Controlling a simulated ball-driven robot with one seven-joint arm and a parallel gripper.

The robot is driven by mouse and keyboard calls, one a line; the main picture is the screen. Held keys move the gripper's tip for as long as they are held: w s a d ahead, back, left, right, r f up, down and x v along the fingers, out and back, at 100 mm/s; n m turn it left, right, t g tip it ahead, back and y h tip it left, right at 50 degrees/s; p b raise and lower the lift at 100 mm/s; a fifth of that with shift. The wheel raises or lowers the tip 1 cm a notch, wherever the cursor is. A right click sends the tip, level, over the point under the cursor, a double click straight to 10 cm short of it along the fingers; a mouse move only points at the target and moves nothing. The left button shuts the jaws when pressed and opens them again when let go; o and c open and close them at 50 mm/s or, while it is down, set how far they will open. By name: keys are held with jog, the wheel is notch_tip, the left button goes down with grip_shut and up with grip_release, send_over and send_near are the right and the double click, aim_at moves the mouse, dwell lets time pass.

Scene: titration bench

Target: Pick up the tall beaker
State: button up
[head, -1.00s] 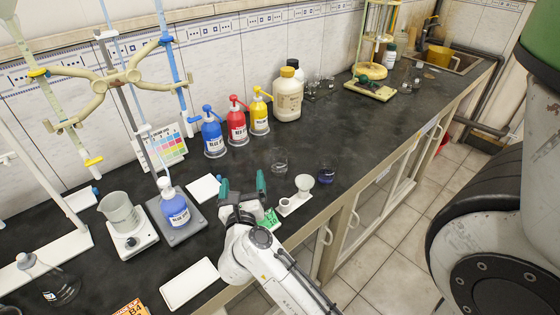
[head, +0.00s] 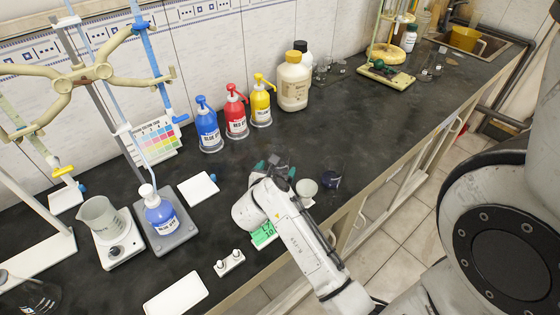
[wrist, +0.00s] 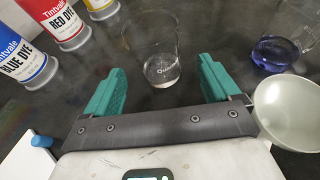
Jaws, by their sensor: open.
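A tall clear glass beaker (wrist: 152,45) stands upright on the dark bench, empty as far as I can see. In the head view the beaker (head: 281,159) is faint and partly hidden by my gripper. My gripper (wrist: 161,68) has its two green fingers spread wide. In the wrist view the beaker's base shows between and just beyond the fingertips, and I cannot tell whether they touch it. In the head view my gripper (head: 275,168) is low over the bench, on the near side of the beaker.
A beaker of dark blue liquid (wrist: 275,52) and a white bowl (wrist: 292,108) stand close on the right. Blue (head: 208,130), red (head: 236,118) and yellow (head: 261,105) dye bottles line the back. A stirrer holding another beaker (head: 101,218) is left. Bench between bottles and gripper is clear.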

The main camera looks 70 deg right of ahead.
jog(key=shift+p+x, duration=0.45)
jog(key=shift+x, duration=2.25)
jog(key=shift+w+f, duration=0.1)
jog(key=c, duration=1.1)
jog(key=shift+r, duration=1.25)
jog(key=shift+s+a+r, duration=1.15)
jog(key=shift+s+r, duration=0.6)
jog(key=shift+s, duration=0.25)
jog(key=shift+s+a+r, duration=1.1)
jog(key=shift+s+r, duration=0.6)
jog(key=shift+s, duration=0.35)
jog(key=shift+s+a+r, duration=1.15)
jog(key=shift+s+r, duration=0.6)
jog(key=shift+s, duration=0.25)
